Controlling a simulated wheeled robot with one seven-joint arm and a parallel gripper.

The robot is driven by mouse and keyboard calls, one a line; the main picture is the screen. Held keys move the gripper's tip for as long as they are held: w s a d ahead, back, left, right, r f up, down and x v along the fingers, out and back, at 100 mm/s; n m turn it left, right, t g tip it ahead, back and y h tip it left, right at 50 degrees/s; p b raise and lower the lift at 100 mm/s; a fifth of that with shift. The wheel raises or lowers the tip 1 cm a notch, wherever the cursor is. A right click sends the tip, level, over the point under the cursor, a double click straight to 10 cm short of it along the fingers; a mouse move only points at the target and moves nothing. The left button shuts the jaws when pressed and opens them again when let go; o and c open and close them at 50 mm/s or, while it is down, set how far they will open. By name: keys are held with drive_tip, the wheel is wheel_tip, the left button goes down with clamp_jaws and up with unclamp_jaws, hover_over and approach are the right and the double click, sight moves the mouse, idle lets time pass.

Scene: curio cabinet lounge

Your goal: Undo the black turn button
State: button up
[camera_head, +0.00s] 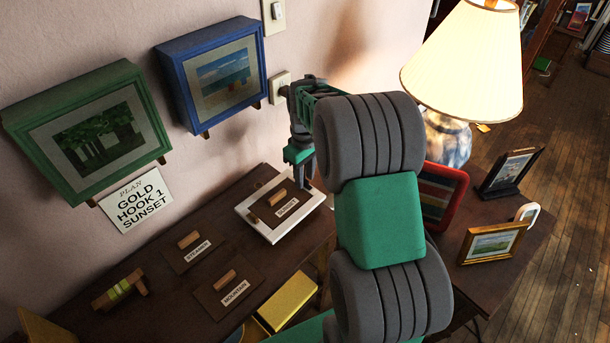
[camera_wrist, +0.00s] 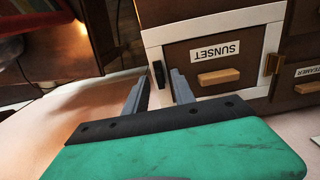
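A white picture frame (camera_head: 258,227) lies back up on the dark table, its brown back panel labelled SUNSET and fitted with a wooden handle. The white frame (camera_wrist: 212,25) also shows in the wrist view, with the label upside down. The black turn button (camera_wrist: 158,75) sits on the frame's left border there. A brass-coloured turn button (camera_wrist: 271,64) sits on the opposite border. My gripper (camera_wrist: 160,84) is open, its two fingers apart, with the black button between or just beyond their tips; contact cannot be told. In the head view my gripper (camera_head: 304,177) points down at the frame's right side and hides the black button.
Panels labelled STEAMER (camera_head: 199,248) and MOUNTAIN (camera_head: 229,292) lie beside the white frame. A yellow box (camera_head: 288,301) is in front. Green (camera_head: 85,130) and blue (camera_head: 212,75) frames hang on the wall. A lamp (camera_head: 462,60) and red frame (camera_head: 460,180) stand to the right.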

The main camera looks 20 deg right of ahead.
wheel_tip(320, 180, up, 8)
drive_tip(key=shift+f, duration=0.1)
idle(0.4)
